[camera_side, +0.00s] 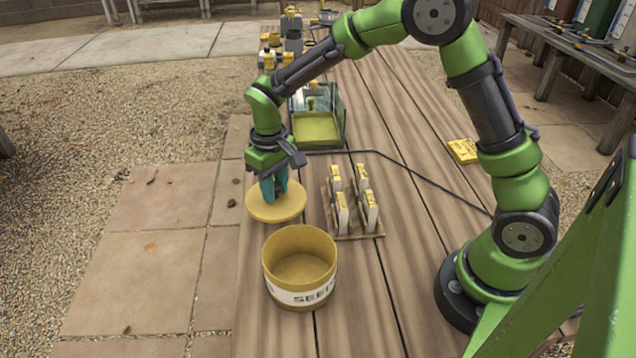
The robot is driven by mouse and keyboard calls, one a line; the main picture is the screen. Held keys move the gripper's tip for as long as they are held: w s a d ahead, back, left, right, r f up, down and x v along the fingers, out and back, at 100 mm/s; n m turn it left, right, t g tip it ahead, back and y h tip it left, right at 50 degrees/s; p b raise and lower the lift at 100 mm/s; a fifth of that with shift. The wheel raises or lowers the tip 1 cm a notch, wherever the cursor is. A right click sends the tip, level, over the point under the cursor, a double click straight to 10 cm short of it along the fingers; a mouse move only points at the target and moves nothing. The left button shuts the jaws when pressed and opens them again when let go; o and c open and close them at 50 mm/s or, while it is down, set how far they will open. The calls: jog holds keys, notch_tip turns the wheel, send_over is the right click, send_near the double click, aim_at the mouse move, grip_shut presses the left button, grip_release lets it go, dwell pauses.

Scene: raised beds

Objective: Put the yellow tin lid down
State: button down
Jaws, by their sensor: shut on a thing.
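The yellow tin lid (288,212) is a round flat disc near the left edge of the wooden table. My gripper (268,198) points down over it, with its teal fingers shut on the lid's top near the middle. The fingers hide part of the lid. I cannot tell whether the lid touches the table or is just above it. The open yellow tin (300,295), with a white band lettered "SEE...", stands upright in front of the lid, and its inside looks empty.
A wooden rack (372,236) with several yellow-topped white packets stands right of the lid. A glass-sided box (338,130) with a yellow floor sits behind. A dark cable (430,180) crosses the table. A yellow packet (463,151) lies at the right. The table's front middle is clear.

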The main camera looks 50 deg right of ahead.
aim_at(276, 203)
jog(key=shift+f, duration=2.4)
jog(key=shift+f, duration=0.1)
jog(key=c, duration=0.8)
grip_release()
